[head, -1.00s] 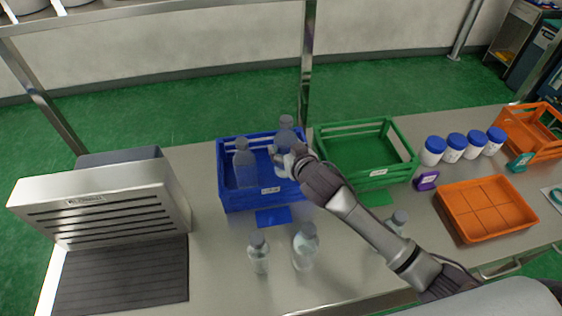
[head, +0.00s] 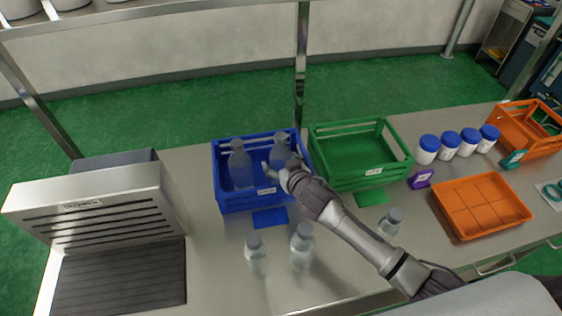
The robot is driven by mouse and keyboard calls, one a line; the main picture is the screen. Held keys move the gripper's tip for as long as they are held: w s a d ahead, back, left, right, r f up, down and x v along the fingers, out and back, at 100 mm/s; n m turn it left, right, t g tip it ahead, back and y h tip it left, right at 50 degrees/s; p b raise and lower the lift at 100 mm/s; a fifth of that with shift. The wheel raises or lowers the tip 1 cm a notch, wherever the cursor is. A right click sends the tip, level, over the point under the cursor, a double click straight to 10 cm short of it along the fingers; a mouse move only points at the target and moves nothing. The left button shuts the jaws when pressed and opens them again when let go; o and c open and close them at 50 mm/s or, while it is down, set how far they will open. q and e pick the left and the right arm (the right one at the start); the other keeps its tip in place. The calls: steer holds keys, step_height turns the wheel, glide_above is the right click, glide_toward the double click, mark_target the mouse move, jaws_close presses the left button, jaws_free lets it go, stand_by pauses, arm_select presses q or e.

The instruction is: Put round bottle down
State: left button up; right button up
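A clear round bottle (head: 281,150) with a grey cap stands upright in the right part of the blue crate (head: 240,202). My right gripper (head: 274,168) is at this bottle, over the crate's front right corner. Its fingers are small and partly hidden by the hand, so I cannot tell whether they grip the bottle or are open around it. Another clear bottle (head: 239,165) stands upright in the left part of the same crate. My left gripper is not in view.
Two clear bottles (head: 256,258) (head: 302,249) stand in front of the blue crate, and another (head: 391,222) stands beyond my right forearm. A green crate (head: 362,186) is to the right. Blue-capped jars (head: 427,152) and an orange tray (head: 479,235) stand farther right. A metal machine (head: 90,215) is left.

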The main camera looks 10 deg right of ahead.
stand_by(0.3)
steer(key=shift+r, duration=0.2)
steer(key=b+v, duration=0.1)
steer(key=v, duration=1.1)
steer(key=shift+r, duration=0.1)
